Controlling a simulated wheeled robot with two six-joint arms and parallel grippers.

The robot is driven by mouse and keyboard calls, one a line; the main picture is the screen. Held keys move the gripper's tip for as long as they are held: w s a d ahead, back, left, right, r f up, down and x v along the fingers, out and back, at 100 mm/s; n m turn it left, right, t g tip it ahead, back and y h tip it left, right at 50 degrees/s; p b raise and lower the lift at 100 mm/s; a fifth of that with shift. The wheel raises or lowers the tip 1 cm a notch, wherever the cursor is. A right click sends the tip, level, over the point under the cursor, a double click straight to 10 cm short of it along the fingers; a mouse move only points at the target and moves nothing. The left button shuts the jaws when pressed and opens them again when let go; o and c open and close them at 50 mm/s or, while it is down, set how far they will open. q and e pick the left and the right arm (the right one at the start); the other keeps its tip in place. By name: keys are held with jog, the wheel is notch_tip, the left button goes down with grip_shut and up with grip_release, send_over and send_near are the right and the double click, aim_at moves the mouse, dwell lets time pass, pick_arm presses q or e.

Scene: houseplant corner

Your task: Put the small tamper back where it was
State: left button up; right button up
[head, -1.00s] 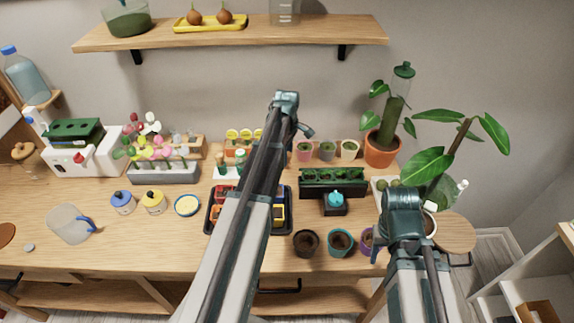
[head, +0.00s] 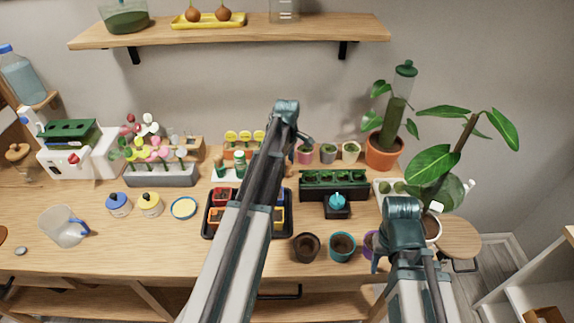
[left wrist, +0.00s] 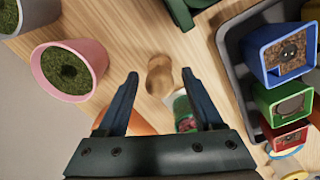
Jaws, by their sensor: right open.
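A small wooden tamper (left wrist: 160,75) with a rounded, waisted shape shows in the left wrist view, between and beyond my fingertips. My left gripper (left wrist: 160,73) is open, with a gap on each side of the tamper. I cannot tell how far beyond the fingertips it is. In the head view my left arm covers that spot, and the left fingers are mostly hidden behind the wrist. My right gripper (head: 376,264) is open low at the right by the small pots, partly hidden by its own wrist.
A black tray (head: 208,228) with coloured pots lies under my left arm. A green planter (head: 334,186), a pink pot (left wrist: 75,70) and several other pots stand nearby. A jug (head: 62,228) is at the left. Bare tabletop (head: 120,245) lies at the front left.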

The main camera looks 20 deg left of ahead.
aim_at(288, 163)
pick_arm(q)
notch_tip(288, 163, up, 12)
jog(key=p, duration=1.2)
jog(key=shift+r, duration=0.2)
jog(key=s+d+m+y, duration=0.1)
jog(key=s+d+m, duration=2)
jog(key=d, duration=0.5)
jog(key=s, duration=0.2)
jog(key=shift+s+d+m, duration=0.2)
jog(key=shift+s+m, duration=0.1)
